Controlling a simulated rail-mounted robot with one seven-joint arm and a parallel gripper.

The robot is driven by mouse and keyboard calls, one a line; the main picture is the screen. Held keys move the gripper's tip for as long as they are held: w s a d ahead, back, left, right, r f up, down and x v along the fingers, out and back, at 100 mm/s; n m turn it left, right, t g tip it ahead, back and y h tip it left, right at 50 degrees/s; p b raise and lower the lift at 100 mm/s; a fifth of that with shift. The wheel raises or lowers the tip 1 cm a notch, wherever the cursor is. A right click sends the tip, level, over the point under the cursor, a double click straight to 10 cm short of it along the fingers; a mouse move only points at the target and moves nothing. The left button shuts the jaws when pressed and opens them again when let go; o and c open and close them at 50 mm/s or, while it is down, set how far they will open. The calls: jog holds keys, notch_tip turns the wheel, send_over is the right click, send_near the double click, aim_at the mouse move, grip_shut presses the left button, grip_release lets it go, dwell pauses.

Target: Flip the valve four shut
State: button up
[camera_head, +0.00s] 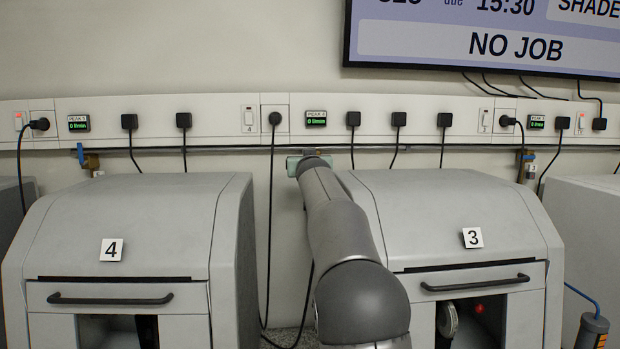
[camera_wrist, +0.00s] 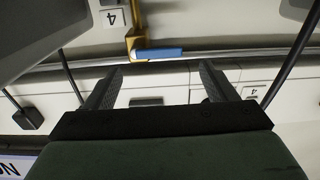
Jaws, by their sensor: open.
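Valve four has a brass body (camera_wrist: 133,36) and a blue lever (camera_wrist: 158,54) in the wrist view, with a white tag marked 4 (camera_wrist: 112,18) beside it. The lever points sideways, across the brass body and along the wall pipe. My gripper (camera_wrist: 162,68) is open, its two dark fingers either side of the lever in the picture. The lever appears just beyond the fingertips, with nothing held. Whether a finger touches it, I cannot tell. In the head view my arm reaches to the wall between the machines, and it hides valve four.
Machine 4 (camera_head: 135,225) stands left of my arm and machine 3 (camera_head: 450,215) right. Another blue-handled valve (camera_head: 82,156) is at far left, and valve 3 (camera_head: 526,160) at right. Black cables (camera_head: 270,220) hang beside my arm. A trunking strip (camera_head: 220,120) with plugs runs above.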

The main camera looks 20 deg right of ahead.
jog(key=b+v, duration=0.6)
jog(key=v, duration=0.7)
jog(key=s+a+f+n+g+y, duration=0.15)
jog(key=s+a+f+g, duration=0.35)
jog(key=f, duration=0.8)
jog(key=s+a+f+g+y, duration=0.3)
jog(key=s+a+f, duration=0.3)
jog(key=f, duration=0.7)
jog(key=s+a+f+n+g, duration=0.1)
jog(key=s+a+f+g, duration=0.1)
jog(key=s+f, duration=0.4)
jog(key=s+a+f+g+y+p, duration=0.1)
jog(key=s+a+f+g, duration=0.2)
jog(key=s+f, duration=0.4)
jog(key=s+a+f+n+g+y, duration=0.1)
jog(key=s+a+f+g, duration=0.2)
jog(key=s, duration=1.2)
notch_tip(320, 180, down, 3)
jog(key=shift+a+f+n+g, duration=0.15)
jog(key=shift+a+n+g, duration=0.05)
jog(key=shift+n+g, duration=0.15)
jog(key=shift+s, duration=0.1)
